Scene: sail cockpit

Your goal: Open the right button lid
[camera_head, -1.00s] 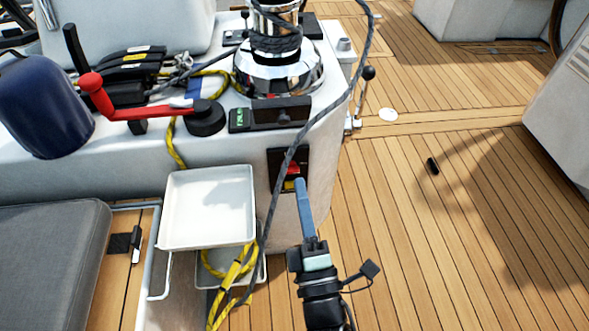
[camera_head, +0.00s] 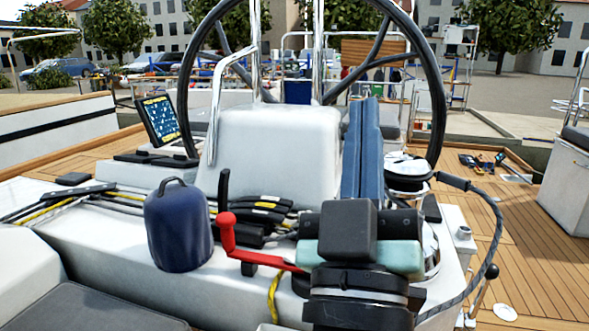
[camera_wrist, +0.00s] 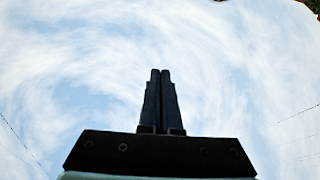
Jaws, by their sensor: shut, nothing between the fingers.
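My gripper (camera_head: 364,102) stands upright in the head view, in front of the winch and the steering pedestal. Its two long blue fingers are together, with nothing between them. In the wrist view the closed dark fingers (camera_wrist: 160,74) point at cloudy sky. I cannot make out the right button lid. My wrist and gripper body cover much of the console around the base of the chrome winch (camera_head: 431,254).
A blue bag-like cover (camera_head: 179,228) and a red crank handle (camera_head: 229,238) are left of my gripper. A steering wheel (camera_head: 437,95) stands behind. A dark rope (camera_head: 498,235) loops at the right. Open teak deck (camera_head: 545,275) lies to the right.

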